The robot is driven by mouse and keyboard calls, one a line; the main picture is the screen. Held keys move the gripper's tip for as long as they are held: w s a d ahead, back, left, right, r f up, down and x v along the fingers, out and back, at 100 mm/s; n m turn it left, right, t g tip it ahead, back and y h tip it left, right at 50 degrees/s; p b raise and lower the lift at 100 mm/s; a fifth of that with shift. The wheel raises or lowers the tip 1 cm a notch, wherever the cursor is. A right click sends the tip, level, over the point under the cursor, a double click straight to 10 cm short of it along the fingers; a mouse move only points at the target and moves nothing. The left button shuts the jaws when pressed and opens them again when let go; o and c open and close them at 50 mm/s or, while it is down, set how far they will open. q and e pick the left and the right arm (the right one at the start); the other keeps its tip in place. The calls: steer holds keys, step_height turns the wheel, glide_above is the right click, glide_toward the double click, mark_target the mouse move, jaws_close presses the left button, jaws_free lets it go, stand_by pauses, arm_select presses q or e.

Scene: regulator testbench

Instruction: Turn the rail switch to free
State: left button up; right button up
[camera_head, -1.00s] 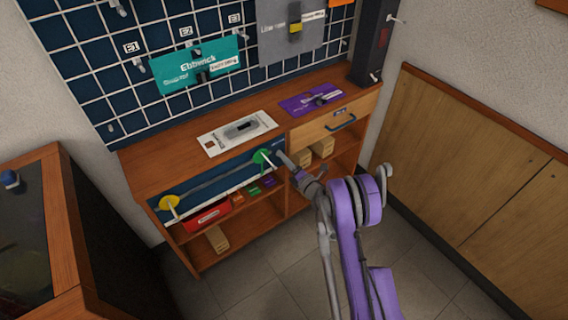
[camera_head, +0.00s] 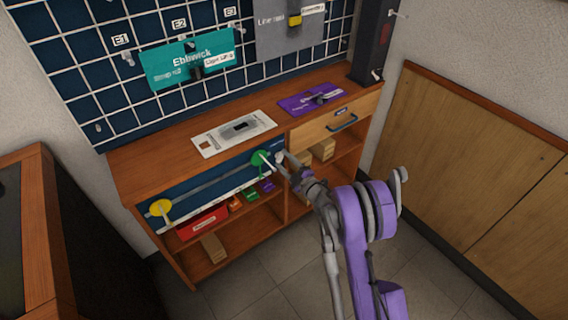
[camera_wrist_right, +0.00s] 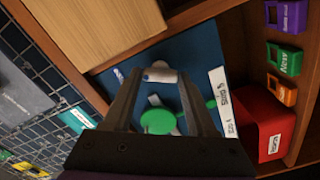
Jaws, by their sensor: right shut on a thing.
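The blue rail panel (camera_head: 212,176) forms the upper front of the wooden bench, with a grey rail across it. A yellow disc (camera_head: 161,207) sits at its left end and a green disc (camera_head: 259,157) toward its right. My right gripper (camera_head: 279,156) is at the panel's right end, just right of the green disc. In the right wrist view a white handle (camera_wrist_right: 160,74), apparently the rail switch, lies between the fingertips, and the gripper is shut on it. The green disc (camera_wrist_right: 158,121) shows between the fingers, nearer the palm. The switch's markings are too small to read. My left gripper is out of view.
A drawer (camera_head: 335,120) with a dark handle is right of the panel. Below are shelves with a red box (camera_head: 203,222), small coloured holders and wooden blocks. A white card (camera_head: 235,133) and a purple mat (camera_head: 311,100) lie on top. Floor in front is clear.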

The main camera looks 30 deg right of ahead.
steer(key=shift+m, duration=1.3)
steer(key=o, duration=1.4)
steer(key=shift+c, duration=0.2)
steer(key=shift+s, duration=0.1)
steer(key=s, duration=1)
steer(key=shift+s+d+p, duration=0.35)
steer(key=shift+d+p, duration=0.05)
steer(key=shift+d, duration=0.05)
steer(key=shift+m, duration=0.3)
